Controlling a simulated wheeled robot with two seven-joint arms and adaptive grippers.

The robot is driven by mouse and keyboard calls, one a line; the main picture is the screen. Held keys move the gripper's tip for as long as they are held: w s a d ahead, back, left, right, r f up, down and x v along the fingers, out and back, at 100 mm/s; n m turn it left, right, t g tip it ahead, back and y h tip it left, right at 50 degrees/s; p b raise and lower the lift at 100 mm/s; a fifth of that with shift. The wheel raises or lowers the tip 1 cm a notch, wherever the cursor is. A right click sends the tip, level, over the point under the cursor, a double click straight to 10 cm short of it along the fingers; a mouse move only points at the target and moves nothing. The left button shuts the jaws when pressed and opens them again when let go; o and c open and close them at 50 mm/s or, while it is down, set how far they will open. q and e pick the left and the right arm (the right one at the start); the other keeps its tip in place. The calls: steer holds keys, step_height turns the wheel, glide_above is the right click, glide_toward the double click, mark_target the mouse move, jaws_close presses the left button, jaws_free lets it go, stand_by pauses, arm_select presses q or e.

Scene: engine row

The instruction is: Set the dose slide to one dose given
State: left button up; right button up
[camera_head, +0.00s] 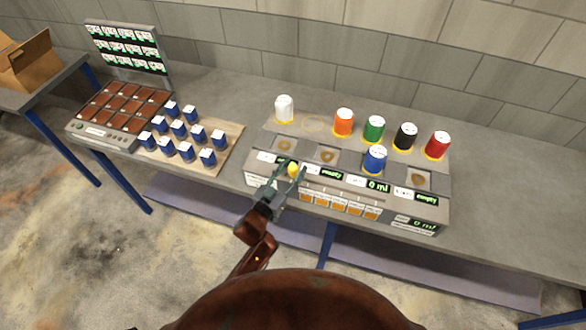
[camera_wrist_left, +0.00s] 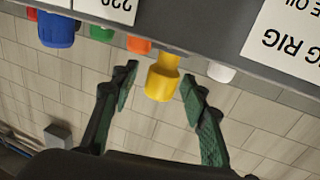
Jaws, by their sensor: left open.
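A yellow knob (camera_head: 294,169), which looks like the dose slide's handle, sits at the front of the grey rig (camera_head: 434,213), at the left end of a row of small orange-marked labels (camera_head: 337,204). In the left wrist view the yellow knob (camera_wrist_left: 162,80) hangs from the rig's edge, the picture being upside down. My left gripper (camera_head: 289,176) is open at the knob. In the wrist view its two fingers (camera_wrist_left: 158,88) stand on either side of the knob, with gaps showing. The slide's track is partly hidden by the gripper. My right gripper is not in view.
A blue canister (camera_head: 375,159) stands on the rig by a "0 ml" display. White (camera_head: 284,108), orange (camera_head: 343,122), green (camera_head: 373,129), black (camera_head: 404,137) and red (camera_head: 437,145) canisters stand behind. Several blue-and-white containers stand on a board (camera_head: 232,137) to the left.

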arm_select(q)
jaws_close()
stand_by(0.6)
